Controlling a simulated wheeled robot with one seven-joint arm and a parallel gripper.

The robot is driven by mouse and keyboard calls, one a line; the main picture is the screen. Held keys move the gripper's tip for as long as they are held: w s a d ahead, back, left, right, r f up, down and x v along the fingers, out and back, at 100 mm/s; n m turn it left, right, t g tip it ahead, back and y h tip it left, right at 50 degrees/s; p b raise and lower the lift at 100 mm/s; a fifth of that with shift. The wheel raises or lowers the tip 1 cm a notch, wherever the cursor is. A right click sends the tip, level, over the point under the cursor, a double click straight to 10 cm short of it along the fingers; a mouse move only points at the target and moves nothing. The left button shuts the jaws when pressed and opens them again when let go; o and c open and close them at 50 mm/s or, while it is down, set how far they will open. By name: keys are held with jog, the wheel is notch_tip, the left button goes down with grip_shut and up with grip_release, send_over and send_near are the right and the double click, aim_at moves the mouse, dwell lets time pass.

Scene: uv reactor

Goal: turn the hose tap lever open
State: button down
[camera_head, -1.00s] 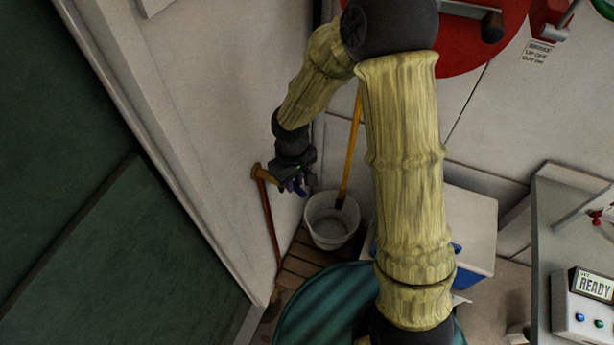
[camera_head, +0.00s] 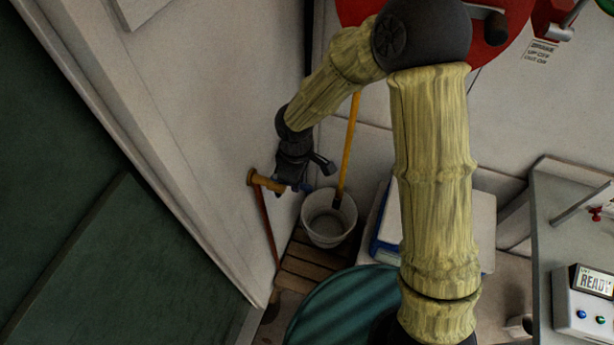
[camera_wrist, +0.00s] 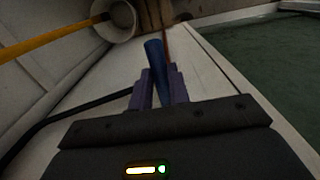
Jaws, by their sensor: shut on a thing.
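The brass hose tap (camera_head: 265,181) sticks out from the white wall panel left of centre in the head view. My gripper (camera_wrist: 160,84) has its two fingers on either side of a blue lever (camera_wrist: 154,56) in the wrist view and is shut on it. The lever's end shows beyond the fingertips. In the head view my gripper (camera_head: 292,183) is at the tap, and a small blue bit of the lever (camera_head: 307,188) shows beside it. My gripper hides most of the lever and part of the tap there.
A red-brown hose or pipe (camera_head: 266,232) runs down below the tap. A white bucket (camera_head: 328,225) with a yellow pole (camera_head: 349,140) stands close to the right, by wooden slats (camera_head: 308,262). A blue-and-white box (camera_head: 382,225) and a green round lid (camera_head: 335,305) are nearer.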

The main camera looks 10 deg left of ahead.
jog(key=shift+d, duration=0.1)
dwell(0.4)
jog(key=c, duration=1.3)
grip_release()
jog(key=shift+w+r, duration=0.1)
notch_tip(320, 180, up, 17)
jog(key=shift+w+r+b, duration=0.1)
jog(key=shift+w+b, duration=0.05)
jog(key=shift+b, duration=0.9)
jog(key=shift+d, duration=0.1)
jog(key=shift+s+a, duration=0.2)
